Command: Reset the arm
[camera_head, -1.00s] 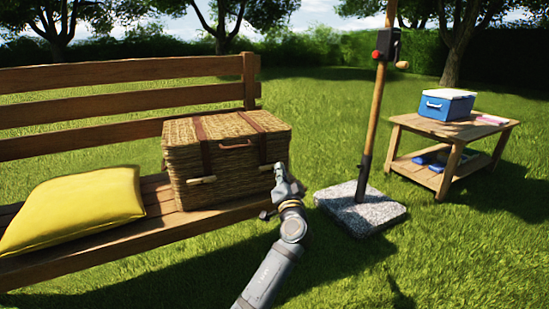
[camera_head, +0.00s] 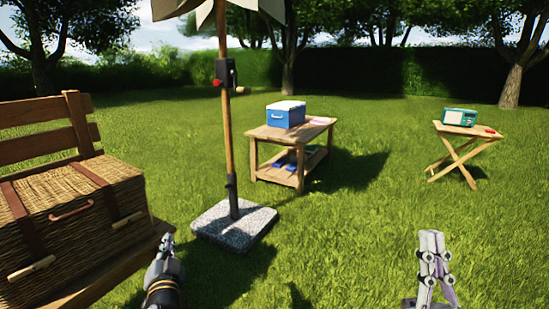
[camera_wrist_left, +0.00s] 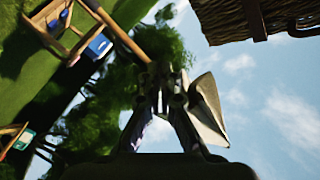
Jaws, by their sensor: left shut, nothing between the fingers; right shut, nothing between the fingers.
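My left gripper (camera_head: 168,243) is low in the head view, just right of the wicker basket (camera_head: 75,225), apart from it, fingers together and empty. In the left wrist view its fingers (camera_wrist_left: 160,72) stand close together against sky and trees, with nothing between them. My right gripper (camera_head: 432,240) is at the lower right of the head view, over the grass, pointing up, shut and empty. The basket is closed, with leather straps and a handle, on the wooden bench (camera_head: 37,147); part of it also shows upside down in the left wrist view (camera_wrist_left: 240,18).
A parasol pole (camera_head: 228,130) rises from a stone base (camera_head: 235,226) just beyond my left gripper. A wooden table (camera_head: 310,133) with a blue cooler (camera_head: 286,114) stands behind. A folding table (camera_head: 467,130) holds a teal radio (camera_head: 459,117). Open grass lies between my grippers.

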